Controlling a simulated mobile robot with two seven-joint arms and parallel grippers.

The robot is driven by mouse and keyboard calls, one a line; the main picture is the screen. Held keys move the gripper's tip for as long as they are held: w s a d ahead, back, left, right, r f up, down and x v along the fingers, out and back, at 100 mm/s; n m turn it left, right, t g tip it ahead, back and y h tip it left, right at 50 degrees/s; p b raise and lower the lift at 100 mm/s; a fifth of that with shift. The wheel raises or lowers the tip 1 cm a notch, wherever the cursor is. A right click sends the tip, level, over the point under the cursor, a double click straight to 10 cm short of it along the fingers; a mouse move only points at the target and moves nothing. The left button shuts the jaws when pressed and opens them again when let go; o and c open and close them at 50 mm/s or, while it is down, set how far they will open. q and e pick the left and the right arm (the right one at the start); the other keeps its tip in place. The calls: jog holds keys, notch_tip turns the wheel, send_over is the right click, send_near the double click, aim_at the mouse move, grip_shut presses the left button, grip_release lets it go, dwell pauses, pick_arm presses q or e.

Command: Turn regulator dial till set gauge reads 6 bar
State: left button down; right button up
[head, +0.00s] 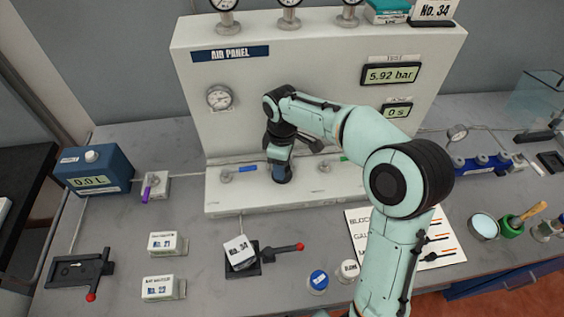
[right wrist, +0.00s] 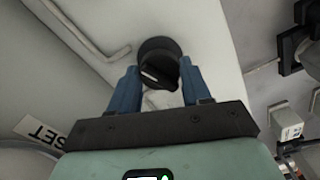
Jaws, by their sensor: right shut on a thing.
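The regulator dial is a black knob that shows in the right wrist view (right wrist: 158,62); in the head view its dark base (head: 282,175) stands on the panel's lower ledge. My right gripper (head: 280,158) reaches down to it, and its blue fingers (right wrist: 158,88) are closed on either side of the knob. A round needle gauge (head: 219,97) is on the panel's face; its needle is too small to read. A SET label (right wrist: 40,132) shows at lower left in the right wrist view. A digital display (head: 391,74) reads 5.92 bar. My left gripper is out of view.
A blue valve handle (head: 246,169) is left of the dial.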

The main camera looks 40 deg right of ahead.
jog(key=o, duration=1.1)
jog(key=shift+c, duration=0.2)
jog(key=shift+r, duration=0.1)
notch_tip(320, 180, up, 8)
jog(key=shift+f+p, duration=0.25)
jog(key=shift+p, duration=0.3)
jog(key=shift+f, duration=0.1)
